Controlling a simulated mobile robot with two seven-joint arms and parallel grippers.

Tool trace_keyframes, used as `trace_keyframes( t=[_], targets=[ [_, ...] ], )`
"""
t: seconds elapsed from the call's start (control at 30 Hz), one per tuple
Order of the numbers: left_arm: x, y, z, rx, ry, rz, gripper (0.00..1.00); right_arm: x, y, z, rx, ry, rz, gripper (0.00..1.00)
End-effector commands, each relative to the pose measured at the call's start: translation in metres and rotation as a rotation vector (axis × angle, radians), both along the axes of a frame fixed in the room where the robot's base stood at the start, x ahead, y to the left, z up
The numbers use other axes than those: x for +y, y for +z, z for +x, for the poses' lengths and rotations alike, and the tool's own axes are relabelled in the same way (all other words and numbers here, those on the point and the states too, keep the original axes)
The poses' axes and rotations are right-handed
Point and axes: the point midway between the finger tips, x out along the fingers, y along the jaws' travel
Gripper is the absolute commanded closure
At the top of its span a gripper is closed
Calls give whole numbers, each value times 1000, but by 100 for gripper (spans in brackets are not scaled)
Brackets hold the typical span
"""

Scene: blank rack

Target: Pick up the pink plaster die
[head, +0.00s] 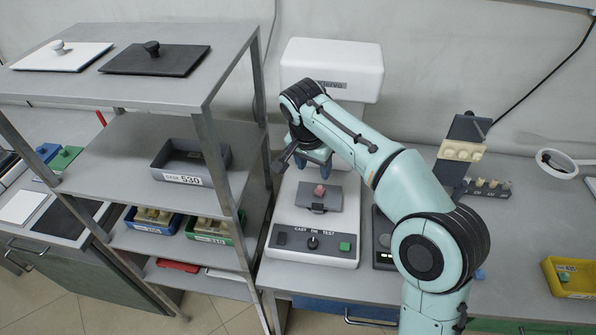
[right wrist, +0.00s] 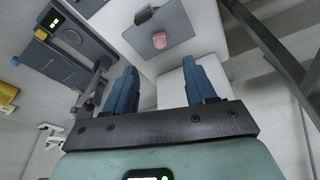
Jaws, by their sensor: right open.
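The pink plaster die (head: 319,190) sits on a grey plate (head: 311,206) on the white test machine (head: 285,224). In the right wrist view the die (right wrist: 160,40) lies beyond the fingertips, apart from them. My right gripper (head: 313,161) hangs above and a little behind the die in the head view. Its blue fingers are spread with nothing between them, as the right wrist view (right wrist: 161,74) also shows. My left gripper is in neither view.
The machine's white head (head: 350,66) rises behind my right arm. A metal rack (head: 212,140) with trays stands close on the left. A dark device (head: 382,232) stands right of the machine, partly hidden by my arm. A yellow bin (head: 572,293) is far right.

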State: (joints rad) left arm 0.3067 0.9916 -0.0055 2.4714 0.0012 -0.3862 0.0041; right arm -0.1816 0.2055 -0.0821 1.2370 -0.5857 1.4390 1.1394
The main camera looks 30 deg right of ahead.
Motion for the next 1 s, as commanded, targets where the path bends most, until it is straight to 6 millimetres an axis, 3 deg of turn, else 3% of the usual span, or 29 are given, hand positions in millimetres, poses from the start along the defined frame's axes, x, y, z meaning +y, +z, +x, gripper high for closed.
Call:
trace_keyframes(
  t=[0.07, 0.17, 0.5, 0.77, 1.0],
  targets=[
    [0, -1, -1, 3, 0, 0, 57, -3, 7, -3, -7, -19, -4, 45],
    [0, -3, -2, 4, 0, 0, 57, -6, 2, -4, -6, -27, -6, 45],
    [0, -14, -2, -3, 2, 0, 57, -20, -58, 4, -4, -25, -5, 45],
    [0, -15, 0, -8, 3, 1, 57, -24, -77, 7, -6, -24, -5, 45],
    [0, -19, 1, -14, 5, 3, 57, -33, -111, 13, -5, -24, -4, 45]
  ],
)
